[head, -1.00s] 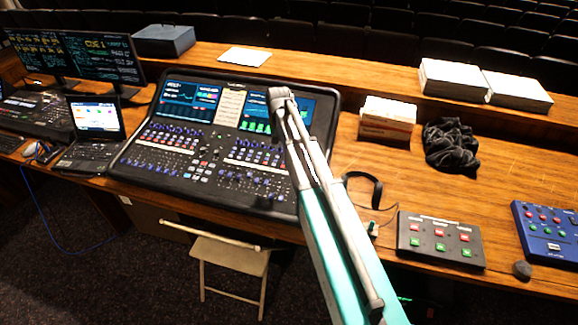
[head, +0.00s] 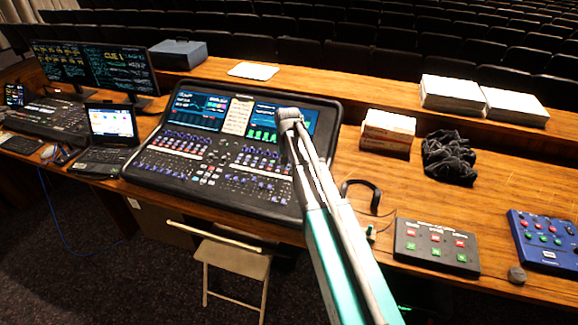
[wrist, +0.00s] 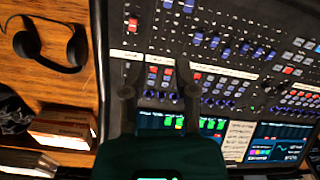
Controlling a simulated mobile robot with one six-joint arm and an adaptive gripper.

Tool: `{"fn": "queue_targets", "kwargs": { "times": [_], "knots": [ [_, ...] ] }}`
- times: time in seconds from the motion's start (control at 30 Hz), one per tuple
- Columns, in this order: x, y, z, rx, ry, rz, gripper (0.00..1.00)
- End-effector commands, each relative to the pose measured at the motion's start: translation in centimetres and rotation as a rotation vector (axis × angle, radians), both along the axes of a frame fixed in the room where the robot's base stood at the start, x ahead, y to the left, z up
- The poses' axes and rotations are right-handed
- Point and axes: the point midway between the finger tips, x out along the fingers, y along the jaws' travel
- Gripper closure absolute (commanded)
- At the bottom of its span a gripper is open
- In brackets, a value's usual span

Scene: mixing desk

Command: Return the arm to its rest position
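My arm (head: 330,220) reaches from the bottom of the head view up and slightly left, ending in a grey joint (head: 288,115) in front of the mixing console (head: 215,190). My gripper is not visible in the head view. In the wrist view, my gripper (wrist: 160,92) shows two dark fingers held apart with nothing between them. Its fingers are over the console's faders and buttons (wrist: 225,50); their height above it is hard to judge.
Headphones (head: 362,192), a stack of boxes (head: 387,130), black cloth (head: 448,158) and a button box (head: 436,246) lie right of the console. A blue button box (head: 545,238) is farther right. A laptop (head: 110,125) and monitors (head: 95,65) stand left. A folding chair (head: 235,260) stands in front.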

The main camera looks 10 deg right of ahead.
Motion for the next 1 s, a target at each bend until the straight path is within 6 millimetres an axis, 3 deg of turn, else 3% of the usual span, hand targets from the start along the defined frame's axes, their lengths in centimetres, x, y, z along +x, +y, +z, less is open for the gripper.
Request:
{"fn": "queue_targets", "kwargs": {
  "times": [0.3, 0.47, 0.57, 0.9, 1.0],
  "knots": [
    [0.0, -0.1, 0.0, 0.000, 0.000, -0.001, 0.62],
    [-2.0, 0.0, -0.8, -0.001, 0.000, 0.017, 0.62],
    [-4.7, 0.0, -1.8, -0.002, 0.000, 0.042, 0.62],
    [-17.7, 0.2, -6.2, -0.008, 0.001, 0.185, 0.62],
    [-20.7, 0.2, -7.1, -0.009, 0.001, 0.222, 0.62]
  ]
}}
